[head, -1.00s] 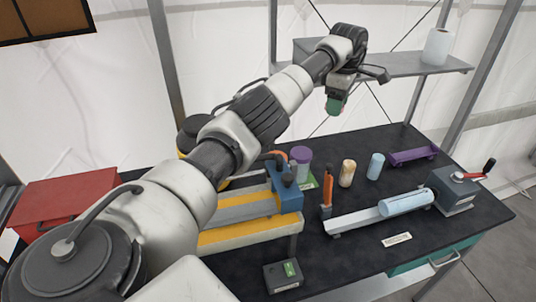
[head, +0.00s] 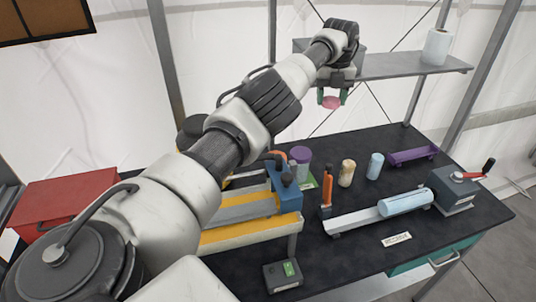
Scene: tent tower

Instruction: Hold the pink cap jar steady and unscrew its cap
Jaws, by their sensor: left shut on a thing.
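My left gripper (head: 332,98) is raised above the back of the dark workbench, in front of the grey shelf and white tent wall. Its green fingertips are shut on a round pink cap (head: 331,103), which hangs between them clear of the bench. I see no jar body under the cap. The jar itself is not visible; part of the bench is hidden behind my left arm. My right gripper is not in view.
A purple-capped jar (head: 300,157), a tan cylinder (head: 347,172) and a light blue cylinder (head: 375,166) stand on the workbench (head: 350,265). A purple tray (head: 413,156) lies at the back.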

